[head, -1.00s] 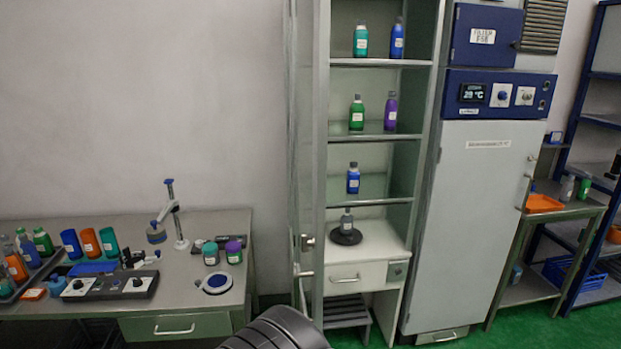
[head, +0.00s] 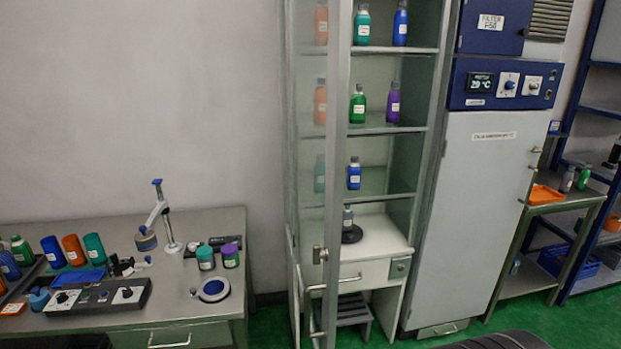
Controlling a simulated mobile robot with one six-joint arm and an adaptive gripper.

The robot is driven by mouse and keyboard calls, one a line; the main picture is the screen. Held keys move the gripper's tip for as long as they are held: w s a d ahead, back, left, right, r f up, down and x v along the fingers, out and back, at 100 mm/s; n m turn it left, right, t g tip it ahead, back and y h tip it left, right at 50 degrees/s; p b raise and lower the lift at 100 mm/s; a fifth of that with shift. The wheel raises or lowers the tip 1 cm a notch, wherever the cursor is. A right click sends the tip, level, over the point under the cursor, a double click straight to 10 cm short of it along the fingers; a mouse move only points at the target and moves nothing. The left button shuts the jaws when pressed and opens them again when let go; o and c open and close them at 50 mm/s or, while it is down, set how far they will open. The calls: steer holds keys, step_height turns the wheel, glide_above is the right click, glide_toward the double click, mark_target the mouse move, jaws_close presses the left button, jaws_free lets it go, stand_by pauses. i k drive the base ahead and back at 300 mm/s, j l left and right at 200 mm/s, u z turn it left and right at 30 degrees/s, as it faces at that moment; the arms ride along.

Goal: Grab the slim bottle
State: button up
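Bottles stand upright on the shelves of a tall glass-fronted cabinet (head: 425,150). On the top shelf, a narrow blue bottle (head: 400,24) stands right of a wider teal one (head: 362,25). On the shelf below, a narrow purple bottle (head: 393,103) stands right of a green one (head: 357,105). A blue bottle (head: 354,174) stands on the third shelf. A grey bottle (head: 347,217) stands on a dark round disc at the bottom. I cannot tell for sure which is the slim bottle. My gripper is not in view; a dark part of mine shows at the bottom edge.
A framed glass door (head: 335,130) crosses the cabinet's left part, with orange and teal bottles seen through it. The right part looks open. A steel bench (head: 215,225) with bottles and instruments stands left; a grey incubator (head: 470,220) stands right. Green floor lies in front.

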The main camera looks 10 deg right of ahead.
mark_target(583, 180)
steer(key=i+l+z, duration=0.25)
steer(key=l+z, duration=0.15)
steer(key=i+l+z, duration=1.05)
steer(key=z, duration=0.15)
steer(key=i+z, duration=0.35)
steer(key=i, duration=1.95)
steer(key=i+l+u, duration=0.1)
steer(key=i, duration=0.6)
steer(key=i+l, duration=0.15)
steer(key=i, duration=0.55)
steer(key=j+u, duration=0.05)
